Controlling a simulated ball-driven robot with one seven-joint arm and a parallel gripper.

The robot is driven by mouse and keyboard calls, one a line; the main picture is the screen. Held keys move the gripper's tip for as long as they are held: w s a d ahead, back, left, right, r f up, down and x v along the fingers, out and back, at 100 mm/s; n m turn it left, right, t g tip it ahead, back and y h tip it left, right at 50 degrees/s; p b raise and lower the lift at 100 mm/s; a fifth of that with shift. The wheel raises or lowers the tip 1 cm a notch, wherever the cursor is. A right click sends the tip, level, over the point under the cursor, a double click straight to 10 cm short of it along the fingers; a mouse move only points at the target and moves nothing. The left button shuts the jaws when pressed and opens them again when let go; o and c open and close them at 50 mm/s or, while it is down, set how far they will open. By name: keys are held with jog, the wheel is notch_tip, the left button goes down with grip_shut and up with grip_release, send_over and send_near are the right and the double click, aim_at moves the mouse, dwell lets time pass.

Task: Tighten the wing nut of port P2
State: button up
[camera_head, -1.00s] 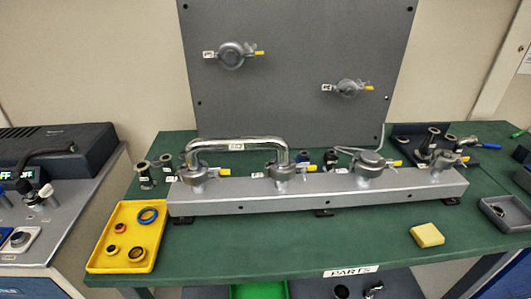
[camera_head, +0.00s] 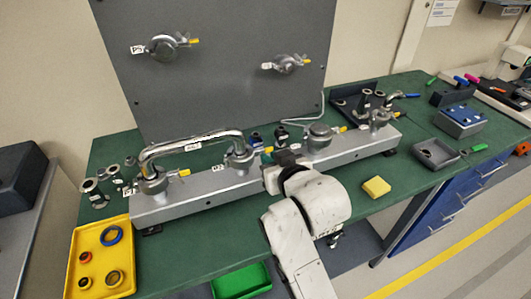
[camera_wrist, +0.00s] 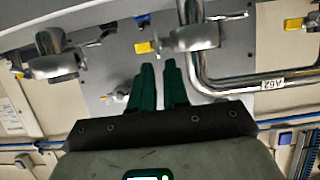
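Port P2's clamp (camera_head: 240,158) is on the grey manifold, under the right end of a bent metal pipe (camera_head: 190,142). Its yellow-ended wing nut (camera_head: 266,150) sticks out to the right. In the wrist view, the P2 clamp (camera_wrist: 188,40) and its yellow wing nut (camera_wrist: 144,47) are just past my fingertips. My gripper (camera_wrist: 159,64) has two dark green fingers with a narrow empty gap between them. They look near the wing nut but not around it; whether they touch it I cannot tell. In the head view my own wrist hides the fingers.
The manifold (camera_head: 196,190) carries other clamps at P1 (camera_head: 152,180), P3 (camera_head: 319,137) and P4 (camera_head: 379,118). A yellow tray (camera_head: 75,262) is at the left, a yellow sponge (camera_head: 376,187) at the front right. A grey panel (camera_head: 215,75) stands behind. The pipe (camera_wrist: 240,82) runs close right of my fingers in the wrist view.

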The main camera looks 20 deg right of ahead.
jog(key=shift+x, duration=1.75)
jog(key=shift+c, duration=0.2)
grip_shut()
